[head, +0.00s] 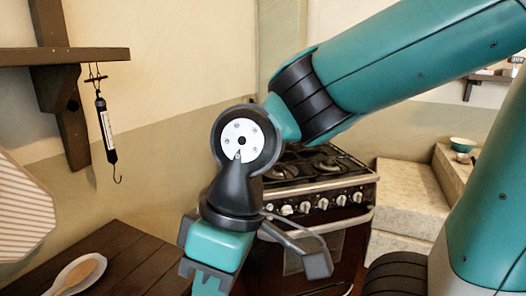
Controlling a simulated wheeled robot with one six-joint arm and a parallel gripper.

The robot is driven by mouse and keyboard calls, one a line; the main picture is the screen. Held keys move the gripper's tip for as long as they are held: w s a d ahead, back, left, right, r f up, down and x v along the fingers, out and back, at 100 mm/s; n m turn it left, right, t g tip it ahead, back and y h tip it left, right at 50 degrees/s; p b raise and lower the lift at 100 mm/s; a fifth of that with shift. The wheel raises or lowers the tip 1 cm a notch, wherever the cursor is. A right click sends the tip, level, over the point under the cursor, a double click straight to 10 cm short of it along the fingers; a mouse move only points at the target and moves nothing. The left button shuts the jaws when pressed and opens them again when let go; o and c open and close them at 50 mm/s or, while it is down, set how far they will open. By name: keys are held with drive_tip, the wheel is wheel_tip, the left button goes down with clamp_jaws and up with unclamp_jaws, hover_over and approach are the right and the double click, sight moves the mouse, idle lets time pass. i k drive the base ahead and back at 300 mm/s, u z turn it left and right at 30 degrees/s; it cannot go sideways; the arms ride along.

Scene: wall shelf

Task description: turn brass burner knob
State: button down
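The stove (350,232) stands in the middle, behind my arm, with dark grates and burners on top. A row of pale, metallic-looking knobs (322,203) runs along its front panel. I cannot tell which knob is brass or how any is turned. My arm's wrist covers the left part of the stove. My gripper (262,274) hangs in front of the stove, lower than the knobs and apart from them. Its fingers are spread wide with nothing seen between them. The left finger is partly cut off by the bottom edge.
A hanging scale (106,128) dangles from a wall shelf (60,56). A stone counter (405,190) with a green bowl (462,144) stands to the right.

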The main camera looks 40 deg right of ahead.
sight(287, 209)
drive_tip(key=z, duration=1.05)
